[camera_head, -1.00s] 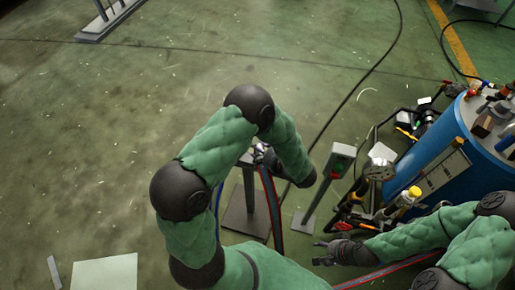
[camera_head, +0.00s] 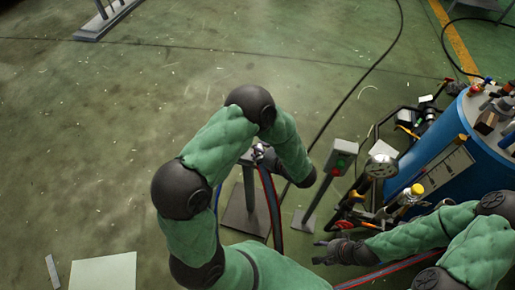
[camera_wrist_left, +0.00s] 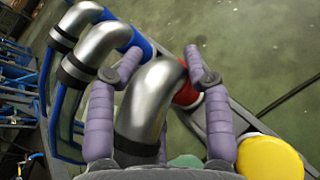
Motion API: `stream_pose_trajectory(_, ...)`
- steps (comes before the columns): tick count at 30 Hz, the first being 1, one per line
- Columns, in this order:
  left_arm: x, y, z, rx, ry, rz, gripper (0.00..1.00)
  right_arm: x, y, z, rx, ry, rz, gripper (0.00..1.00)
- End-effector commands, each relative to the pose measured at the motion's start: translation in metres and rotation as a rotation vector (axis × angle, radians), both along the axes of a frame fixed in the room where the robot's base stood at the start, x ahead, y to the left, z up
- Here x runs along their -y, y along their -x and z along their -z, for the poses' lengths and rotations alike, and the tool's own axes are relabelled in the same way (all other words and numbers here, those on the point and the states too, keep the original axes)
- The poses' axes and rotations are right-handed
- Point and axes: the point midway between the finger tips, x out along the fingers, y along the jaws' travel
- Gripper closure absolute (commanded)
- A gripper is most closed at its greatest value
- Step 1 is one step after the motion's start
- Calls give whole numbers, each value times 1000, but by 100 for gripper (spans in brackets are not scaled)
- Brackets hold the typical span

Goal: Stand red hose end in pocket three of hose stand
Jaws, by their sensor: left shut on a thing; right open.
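My left gripper (camera_head: 262,153) is at the top of the hose stand, whose base plate (camera_head: 237,222) stands on the floor. In the left wrist view its purple fingers (camera_wrist_left: 163,66) are shut around a bent metal hose end with a red collar (camera_wrist_left: 186,95). The red collar is at the stand's grey rail (camera_wrist_left: 222,112); I cannot tell how deep it sits or in which pocket. Two other metal elbows, one with a blue collar (camera_wrist_left: 140,43), are to the left. My right gripper (camera_head: 338,250) is open and empty, low at the right of the stand.
A post with a green and red button box (camera_head: 341,158) stands right of the hose stand. A blue tank (camera_head: 440,150) with a gauge (camera_head: 381,166) is further right. A yellow cap (camera_wrist_left: 270,158) is near the gripper. Open floor (camera_head: 110,140) lies left.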

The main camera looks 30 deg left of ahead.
Motion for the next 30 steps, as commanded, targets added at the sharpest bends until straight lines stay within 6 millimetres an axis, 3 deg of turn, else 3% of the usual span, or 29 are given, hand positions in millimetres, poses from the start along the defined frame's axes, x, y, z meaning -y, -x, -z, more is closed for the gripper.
stream_pose_trajectory(3,0,0,3,1,-1,0,100,0,0,3,0,0,0,43)
stream_pose_trajectory(4,0,0,2,1,-1,0,46,0,0,2,0,0,0,43)
stream_pose_trajectory(6,0,0,2,1,-1,0,26,0,0,2,0,0,0,43)
stream_pose_trajectory(7,0,0,2,1,-1,0,22,0,0,2,0,0,0,43)
stream_pose_trajectory(20,5,1,1,-1,1,3,22,0,0,2,0,0,0,43)
stream_pose_trajectory(30,54,15,-22,3,0,6,22,0,0,2,0,0,0,43)
